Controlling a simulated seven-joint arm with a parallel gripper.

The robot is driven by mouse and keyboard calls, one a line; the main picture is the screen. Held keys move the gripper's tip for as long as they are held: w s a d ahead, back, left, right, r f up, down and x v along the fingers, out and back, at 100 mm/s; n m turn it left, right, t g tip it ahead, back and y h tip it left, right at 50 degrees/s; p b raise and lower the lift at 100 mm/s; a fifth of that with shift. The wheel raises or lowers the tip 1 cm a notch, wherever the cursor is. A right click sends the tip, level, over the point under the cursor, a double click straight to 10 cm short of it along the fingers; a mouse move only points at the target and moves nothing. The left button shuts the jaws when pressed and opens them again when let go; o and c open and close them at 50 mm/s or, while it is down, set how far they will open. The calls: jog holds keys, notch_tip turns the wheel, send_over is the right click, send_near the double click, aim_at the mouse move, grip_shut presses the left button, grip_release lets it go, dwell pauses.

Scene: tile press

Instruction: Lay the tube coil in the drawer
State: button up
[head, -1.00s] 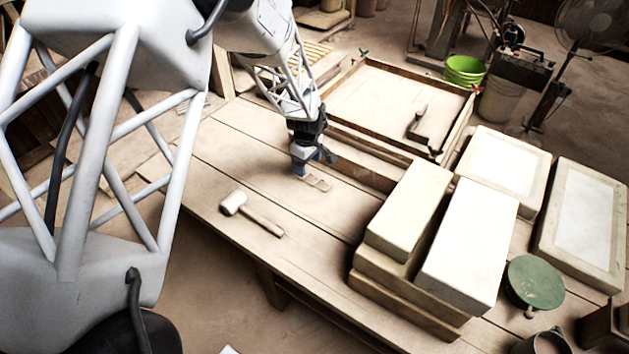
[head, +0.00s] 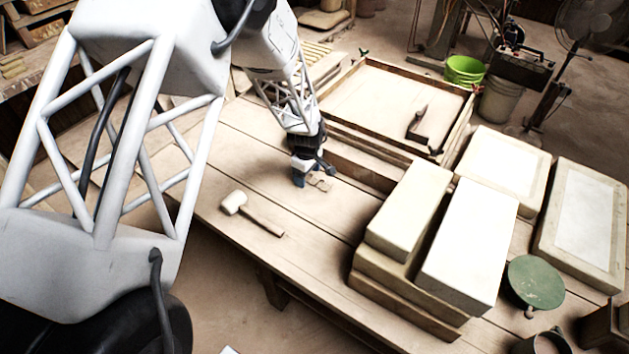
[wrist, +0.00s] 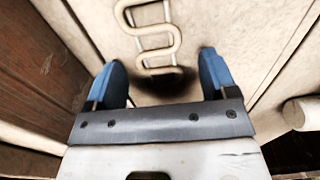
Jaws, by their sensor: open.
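The tube coil is a pale tube bent in a winding shape, lying flat on the plank table. In the wrist view the coil (wrist: 157,42) lies beyond my fingertips, its top cut off by the frame edge. In the head view the coil (head: 321,182) is small and partly hidden by my gripper (head: 314,178). My blue-fingered gripper (wrist: 165,80) is open and empty in the wrist view, low over the table with the coil ahead of its fingers. I cannot clearly make out an open drawer in either view.
A wooden-framed shallow tray (head: 385,98) holds a dark tool. A mallet (head: 250,214) lies near the table edge (head: 212,228). Stacked pale blocks (head: 468,240) stand to the right. A dark wooden wall (wrist: 38,65) rises left of my gripper in the wrist view.

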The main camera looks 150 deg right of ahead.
jog(key=shift+c, duration=0.3)
jog(key=c, duration=1)
jog(key=shift+r, duration=0.1)
jog(key=shift+r, duration=0.75)
notch_tip(320, 180, up, 2)
jog(key=shift+w+r, duration=0.1)
jog(key=w+a, duration=0.2)
jog(key=w, duration=0.3)
jog(key=w+a, duration=0.1)
jog(key=w, duration=0.3)
jog(key=w+a+r, duration=0.1)
jog(key=w+a, duration=0.1)
jog(key=w, duration=0.3)
jog(key=shift+w+a, duration=0.35)
